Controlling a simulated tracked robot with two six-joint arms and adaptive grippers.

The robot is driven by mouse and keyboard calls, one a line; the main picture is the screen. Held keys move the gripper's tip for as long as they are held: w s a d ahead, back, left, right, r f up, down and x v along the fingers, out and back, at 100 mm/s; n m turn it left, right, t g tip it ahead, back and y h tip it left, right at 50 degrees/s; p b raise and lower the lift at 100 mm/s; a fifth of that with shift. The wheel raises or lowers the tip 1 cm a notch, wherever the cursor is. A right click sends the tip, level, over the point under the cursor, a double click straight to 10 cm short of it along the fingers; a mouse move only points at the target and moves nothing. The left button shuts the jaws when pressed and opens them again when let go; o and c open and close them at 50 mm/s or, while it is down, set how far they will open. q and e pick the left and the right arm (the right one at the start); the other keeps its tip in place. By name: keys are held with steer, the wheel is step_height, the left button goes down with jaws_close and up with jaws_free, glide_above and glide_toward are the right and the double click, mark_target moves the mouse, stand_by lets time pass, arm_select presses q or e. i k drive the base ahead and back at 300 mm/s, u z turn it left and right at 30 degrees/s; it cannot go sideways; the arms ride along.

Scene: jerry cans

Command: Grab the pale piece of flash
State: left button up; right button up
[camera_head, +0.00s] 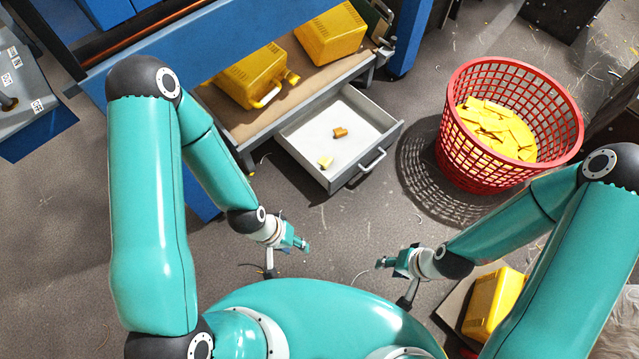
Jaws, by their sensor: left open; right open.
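A small pale yellow piece of flash (326,161) lies in the open drawer (312,138), near its front left. A darker orange-brown piece (340,132) lies farther back in the same drawer. My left gripper (289,262) is open and empty, below the drawer in the picture and apart from it. My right gripper (393,276) is open and empty, farther right and also well away from the drawer. Nothing covers the pale piece.
The drawer's handle (372,161) sticks out at its front. A red basket (470,165) of yellow scraps stands at the right. Another yellow can (490,305) is at the lower right. Floor between grippers and drawer is clear.

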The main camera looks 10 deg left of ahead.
mark_target(325, 162)
steer(key=u, duration=0.05)
steer(key=i, duration=0.4)
steer(key=u, duration=0.25)
steer(key=k, duration=0.5)
steer(key=u, duration=0.3)
steer(key=i, duration=0.7)
steer(key=u, duration=0.55)
steer(key=i, duration=0.5)
steer(key=z, duration=0.05)
